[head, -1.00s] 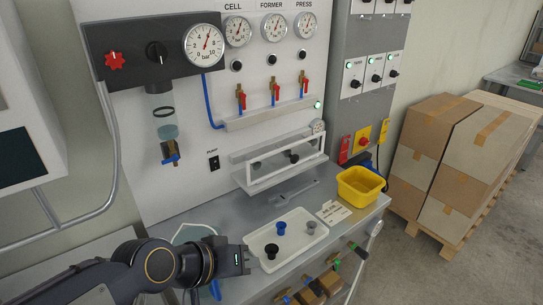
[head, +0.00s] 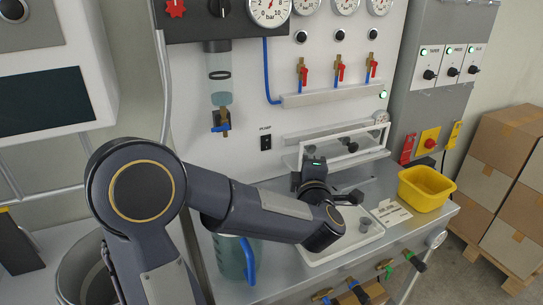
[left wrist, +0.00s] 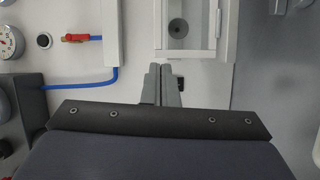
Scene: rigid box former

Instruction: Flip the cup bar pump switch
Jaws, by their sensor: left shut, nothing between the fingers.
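A small dark piece, apparently the pump switch (left wrist: 181,84), shows just right of the fingers, partly hidden. I cannot tell the switch's position or any contact. My right gripper is not in view.
The rack (head: 340,148) juts from the panel beside my gripper. A white tray (head: 318,258), a blue-handled jug (head: 232,258) and a yellow bin (head: 426,189) stand on the bench. A filter bowl (head: 221,97) hangs above left of the switch.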

